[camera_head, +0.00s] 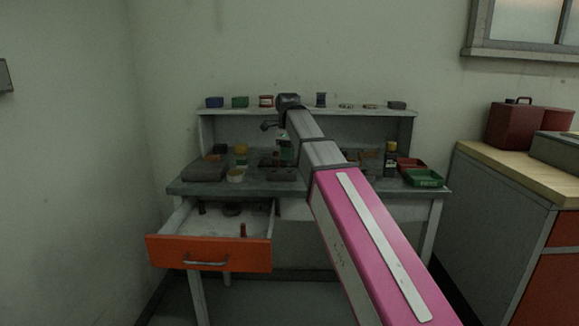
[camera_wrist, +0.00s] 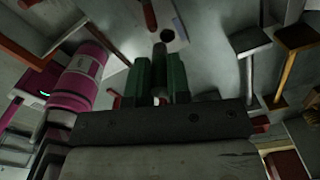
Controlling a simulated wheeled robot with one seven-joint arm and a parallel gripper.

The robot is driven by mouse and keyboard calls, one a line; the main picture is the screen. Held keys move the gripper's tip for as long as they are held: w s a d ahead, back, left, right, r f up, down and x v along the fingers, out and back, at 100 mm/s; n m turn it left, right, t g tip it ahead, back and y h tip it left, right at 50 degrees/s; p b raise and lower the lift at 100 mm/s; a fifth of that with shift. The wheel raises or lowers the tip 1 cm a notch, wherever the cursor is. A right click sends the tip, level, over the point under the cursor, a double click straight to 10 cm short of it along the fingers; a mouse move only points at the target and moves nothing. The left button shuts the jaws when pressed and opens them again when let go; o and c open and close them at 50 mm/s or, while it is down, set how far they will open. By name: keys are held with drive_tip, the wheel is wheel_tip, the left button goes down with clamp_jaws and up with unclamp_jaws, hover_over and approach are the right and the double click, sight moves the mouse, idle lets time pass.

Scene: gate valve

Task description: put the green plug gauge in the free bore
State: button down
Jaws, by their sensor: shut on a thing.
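My gripper (camera_wrist: 160,70) is shut on a slim dark cylinder (camera_wrist: 160,52) between two green fingers, seen in the wrist view. It appears to be the plug gauge; its colour is hard to tell, and its lower part is hidden by the jaws. Ahead of its tip is a pale plate (camera_wrist: 179,44) with a dark round open bore (camera_wrist: 167,34). A reddish-brown rod (camera_wrist: 149,14) stands at the plate beside that bore. The tip looks close to the plate, just below the bore in the picture; I cannot tell whether it touches. In the head view my gripper (camera_head: 284,152) is over the bench.
The bench (camera_head: 205,188) carries a grey block (camera_head: 205,170), a pale cup (camera_head: 235,176), a green tray (camera_head: 424,178) and a red tray (camera_head: 409,164). An open orange-fronted drawer (camera_head: 208,253) holds a red piece (camera_head: 243,230) and dark pieces. A shelf (camera_head: 225,111) with several small items stands behind.

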drive_tip(key=shift+w+d+f, duration=0.3)
drive_tip(key=shift+w, duration=0.1)
drive_tip(key=shift+f, duration=2)
drive_tip(key=shift+f, duration=0.15)
drive_tip(key=c, duration=1.1)
unclamp_jaws()
wheel_tip(320, 180, up, 12)
drive_tip(key=shift+r, duration=0.2)
